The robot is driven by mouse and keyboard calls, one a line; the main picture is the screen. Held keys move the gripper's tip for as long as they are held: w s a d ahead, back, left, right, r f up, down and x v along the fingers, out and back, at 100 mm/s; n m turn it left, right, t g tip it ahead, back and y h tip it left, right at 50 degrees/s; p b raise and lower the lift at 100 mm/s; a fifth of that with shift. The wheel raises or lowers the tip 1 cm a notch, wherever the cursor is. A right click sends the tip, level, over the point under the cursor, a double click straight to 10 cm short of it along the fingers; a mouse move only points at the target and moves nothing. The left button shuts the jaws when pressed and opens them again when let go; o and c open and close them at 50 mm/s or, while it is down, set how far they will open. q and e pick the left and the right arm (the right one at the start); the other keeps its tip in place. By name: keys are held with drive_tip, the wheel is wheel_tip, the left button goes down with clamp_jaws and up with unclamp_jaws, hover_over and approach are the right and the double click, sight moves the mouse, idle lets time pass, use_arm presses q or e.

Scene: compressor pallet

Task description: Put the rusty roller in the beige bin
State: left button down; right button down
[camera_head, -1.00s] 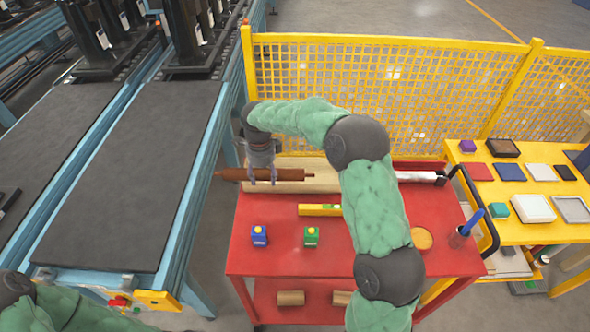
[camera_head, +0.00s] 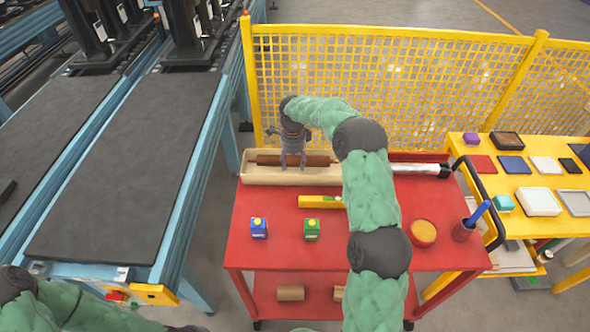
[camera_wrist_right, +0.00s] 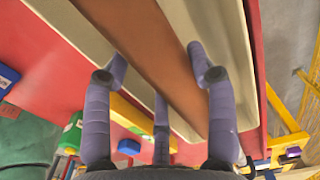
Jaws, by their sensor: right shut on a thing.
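The rusty roller (camera_head: 318,160) is a long brown-red cylinder lying lengthwise within the beige bin (camera_head: 262,180), a long narrow tray at the back of the red cart. My right gripper (camera_head: 292,163) reaches down over the roller's left part and is shut on it. In the right wrist view the roller (camera_wrist_right: 140,40) runs between my fingers (camera_wrist_right: 162,80), with the bin's pale walls (camera_wrist_right: 235,50) on both sides. Whether the roller touches the bin floor is hidden. My left arm shows at the lower left, but its gripper is out of sight.
The red cart top (camera_head: 270,210) also holds a yellow level (camera_head: 318,201), a blue box (camera_head: 259,229), a green box (camera_head: 312,230) and a round orange-topped item (camera_head: 423,232). A yellow mesh fence (camera_head: 390,90) stands behind. A conveyor (camera_head: 130,160) is at left.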

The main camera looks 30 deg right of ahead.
sight(295, 173)
drive_tip(key=shift+w+d+f, duration=0.1)
drive_tip(key=shift+d+f, duration=0.15)
drive_tip(key=shift+d+f+b, duration=0.2)
drive_tip(key=shift+f+b, duration=0.55)
drive_tip(key=shift+f, duration=0.95)
drive_tip(key=shift+f, duration=0.15)
drive_tip(key=shift+c, duration=1.9)
unclamp_jaws()
wheel_tip(295, 173, up, 12)
drive_tip(key=p, duration=0.3)
